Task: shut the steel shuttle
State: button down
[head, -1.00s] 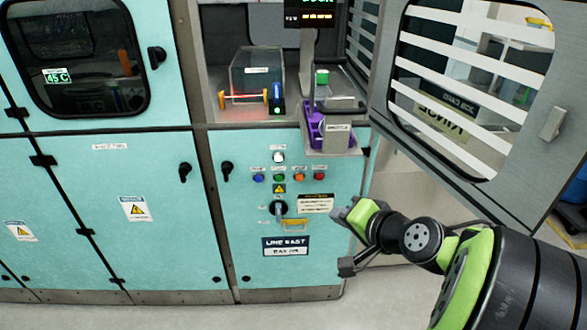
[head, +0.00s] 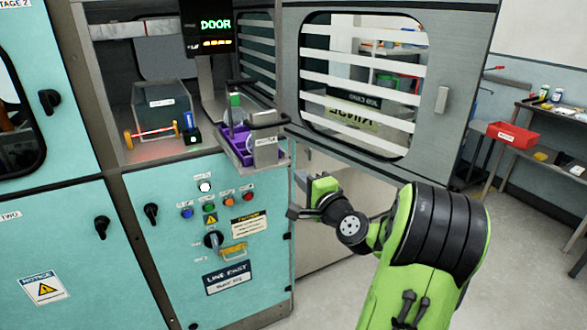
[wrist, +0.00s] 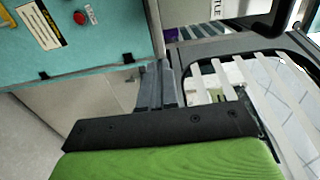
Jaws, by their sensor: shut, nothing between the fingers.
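The steel shuttle (head: 266,152) is a grey, labelled steel carriage with a dark handle bar on top. It sticks out from the front of the machine's opening, slid out past the teal panel. A purple tray (head: 236,148) sits in it. In the wrist view only a bit of its labelled front (wrist: 212,8) shows at the top edge. My gripper (head: 301,181) is below and to the right of the shuttle, apart from it. Its fingers (wrist: 155,84) are together and empty.
A grey door with a slatted window (head: 287,85) stands swung open right of the shuttle. A screen above (head: 215,24) reads DOOR. Buttons and a rotary switch (head: 214,240) are on the teal panel below. A bench with a red bin (head: 513,134) stands at right. Floor is clear at lower right.

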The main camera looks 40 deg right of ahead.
jog(key=shift+x, duration=2.35)
